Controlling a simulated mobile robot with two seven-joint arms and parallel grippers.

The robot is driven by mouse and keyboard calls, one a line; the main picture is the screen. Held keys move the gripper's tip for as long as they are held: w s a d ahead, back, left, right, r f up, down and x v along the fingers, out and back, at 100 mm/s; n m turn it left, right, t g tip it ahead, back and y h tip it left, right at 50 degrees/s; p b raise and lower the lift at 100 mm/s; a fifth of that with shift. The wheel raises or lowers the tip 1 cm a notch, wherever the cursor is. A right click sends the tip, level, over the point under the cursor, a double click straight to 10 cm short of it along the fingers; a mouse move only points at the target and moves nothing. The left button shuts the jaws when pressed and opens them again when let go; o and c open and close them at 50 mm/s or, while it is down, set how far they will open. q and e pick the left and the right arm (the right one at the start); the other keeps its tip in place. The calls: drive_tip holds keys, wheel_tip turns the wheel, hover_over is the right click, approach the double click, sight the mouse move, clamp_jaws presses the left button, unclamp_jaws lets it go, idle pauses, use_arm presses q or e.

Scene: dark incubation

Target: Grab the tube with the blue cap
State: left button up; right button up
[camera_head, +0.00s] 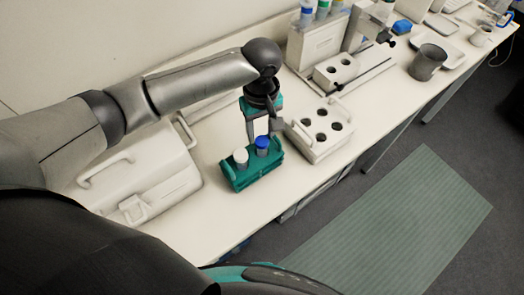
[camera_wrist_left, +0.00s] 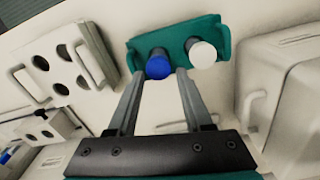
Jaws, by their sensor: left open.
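The tube with the blue cap (camera_head: 262,143) stands upright in the teal rack (camera_head: 240,184) on the bench. A tube with a white cap (camera_head: 240,157) stands beside it in the same rack. My left gripper (camera_head: 263,132) is above the rack at the blue-capped tube. In the left wrist view the two fingers (camera_wrist_left: 158,85) are apart, with the blue cap (camera_wrist_left: 158,67) showing between and just beyond their tips. The white cap (camera_wrist_left: 202,54) is outside the fingers, to the right. I cannot tell whether a finger touches the tube. My right gripper is not seen.
A white holder with several holes (camera_head: 311,140) stands right of the rack. A white case with a handle (camera_head: 165,185) stands to its left. A dark grey cup (camera_head: 427,62) and other lab equipment are farther along the bench. The bench's front edge is near the rack.

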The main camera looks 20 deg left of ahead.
sight(262, 140)
use_arm(q)
wheel_tip(262, 140, down, 6)
drive_tip(key=shift+w+r, duration=0.1)
drive_tip(key=shift+r, duration=0.05)
idle(0.3)
clamp_jaws()
